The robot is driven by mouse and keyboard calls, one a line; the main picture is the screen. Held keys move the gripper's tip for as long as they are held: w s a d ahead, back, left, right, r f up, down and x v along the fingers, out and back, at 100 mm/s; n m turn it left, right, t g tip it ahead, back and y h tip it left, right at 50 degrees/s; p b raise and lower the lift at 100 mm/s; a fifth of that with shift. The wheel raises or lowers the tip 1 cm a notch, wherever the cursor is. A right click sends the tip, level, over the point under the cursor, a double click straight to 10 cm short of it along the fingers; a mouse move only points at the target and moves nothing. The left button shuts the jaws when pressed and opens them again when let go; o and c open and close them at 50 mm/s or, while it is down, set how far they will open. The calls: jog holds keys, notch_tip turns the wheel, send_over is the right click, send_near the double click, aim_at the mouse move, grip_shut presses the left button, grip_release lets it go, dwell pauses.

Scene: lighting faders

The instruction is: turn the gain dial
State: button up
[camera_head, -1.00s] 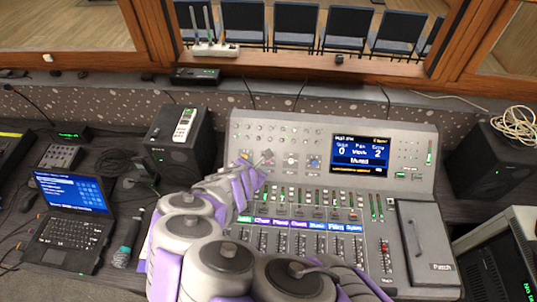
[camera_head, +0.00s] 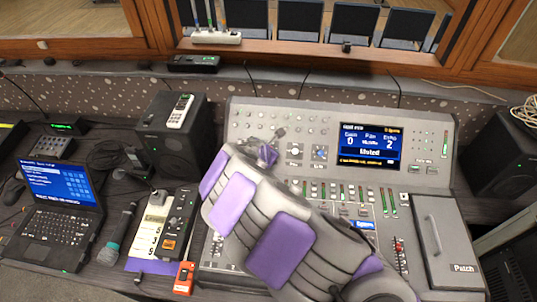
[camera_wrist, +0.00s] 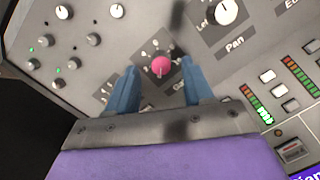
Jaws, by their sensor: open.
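The gain dial (camera_wrist: 161,65) is a small pink-red knob in the wrist view, with a printed scale around it and a partly covered label starting "Ga". My gripper (camera_wrist: 160,88) is open, with one blue finger on each side of the dial. I cannot tell whether either finger touches it. In the head view my gripper (camera_head: 272,143) is over the upper left of the mixing console (camera_head: 465,235) and hides the gain dial. The console's screen (camera_head: 370,147) shows Gain 0, Echo 2 and Muted.
A white pan dial (camera_wrist: 224,12) sits close by, up and right in the wrist view. Small knobs (camera_wrist: 62,50) are to the left. My arm covers many faders.

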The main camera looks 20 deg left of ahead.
jog(key=shift+w+f, duration=0.4)
jog(key=shift+f, duration=0.2)
jog(key=shift+w+f+b, duration=0.15)
jog(key=shift+w+b, duration=0.3)
jog(key=shift+b, duration=0.05)
grip_shut()
